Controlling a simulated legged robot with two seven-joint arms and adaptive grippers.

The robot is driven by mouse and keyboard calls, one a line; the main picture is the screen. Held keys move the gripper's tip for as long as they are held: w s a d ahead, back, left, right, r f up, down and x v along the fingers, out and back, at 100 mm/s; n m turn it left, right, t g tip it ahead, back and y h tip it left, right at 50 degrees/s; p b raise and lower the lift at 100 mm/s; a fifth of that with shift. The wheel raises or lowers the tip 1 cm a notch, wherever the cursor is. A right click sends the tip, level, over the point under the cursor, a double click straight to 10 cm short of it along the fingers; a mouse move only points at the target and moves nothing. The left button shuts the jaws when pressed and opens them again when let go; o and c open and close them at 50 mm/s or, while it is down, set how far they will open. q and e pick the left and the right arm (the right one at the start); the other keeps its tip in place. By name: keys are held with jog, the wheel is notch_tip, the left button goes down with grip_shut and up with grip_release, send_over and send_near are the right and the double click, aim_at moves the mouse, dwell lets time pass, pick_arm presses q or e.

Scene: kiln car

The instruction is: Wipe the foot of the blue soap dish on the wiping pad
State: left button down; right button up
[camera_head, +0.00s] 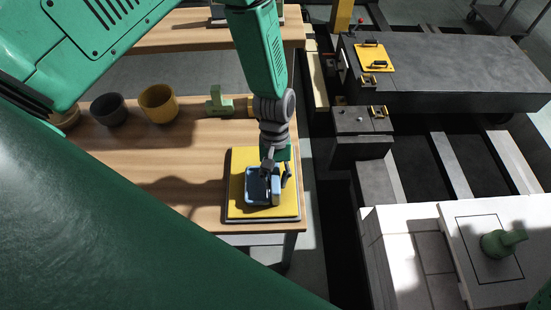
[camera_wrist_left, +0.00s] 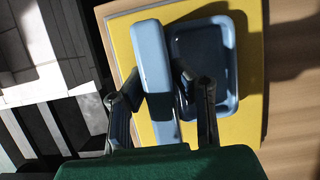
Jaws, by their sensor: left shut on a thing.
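The blue soap dish (camera_head: 257,184) is over the yellow wiping pad (camera_head: 244,209), at the right end of the wooden table. In the left wrist view, the dish's dark blue tray (camera_wrist_left: 204,58) lies beside a light blue raised block (camera_wrist_left: 152,55), which seems to be part of it. My left gripper (camera_head: 272,178) points down at the dish; its fingers (camera_wrist_left: 165,100) are on both sides of the light blue part, shut on it. The pad (camera_wrist_left: 125,40) shows beneath. The foot is hidden, so I cannot tell whether it touches the pad. My right gripper is not in view.
A yellow bowl (camera_head: 158,103), a dark bowl (camera_head: 109,109) and a green block-like piece (camera_head: 218,102) stand farther back on the table (camera_head: 150,150). Right of a dark gap, a green bottle-shaped piece (camera_head: 500,242) stands on a white slab (camera_head: 470,265). The table middle is clear.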

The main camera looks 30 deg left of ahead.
aim_at(275, 168)
pick_arm(q)
jog(key=shift+s+d+f, duration=0.15)
jog(key=shift+s+d, duration=0.05)
jog(key=shift+s, duration=0.2)
jog(key=shift+w+a+b, duration=0.25)
jog(key=shift+w+a, duration=0.1)
jog(key=shift+w, duration=0.25)
jog(key=shift+w+a+b, duration=0.2)
jog(key=shift+w+a, duration=0.1)
jog(key=shift+w, duration=0.3)
jog(key=shift+w+a, duration=0.45)
jog(key=shift+w, duration=0.2)
jog(key=shift+r, duration=0.25)
notch_tip(275, 168, up, 3)
jog(key=shift+f+p, duration=0.15)
jog(key=shift+p, duration=0.85)
jog(key=shift+r+p, duration=0.3)
jog(key=shift+r, duration=1.8)
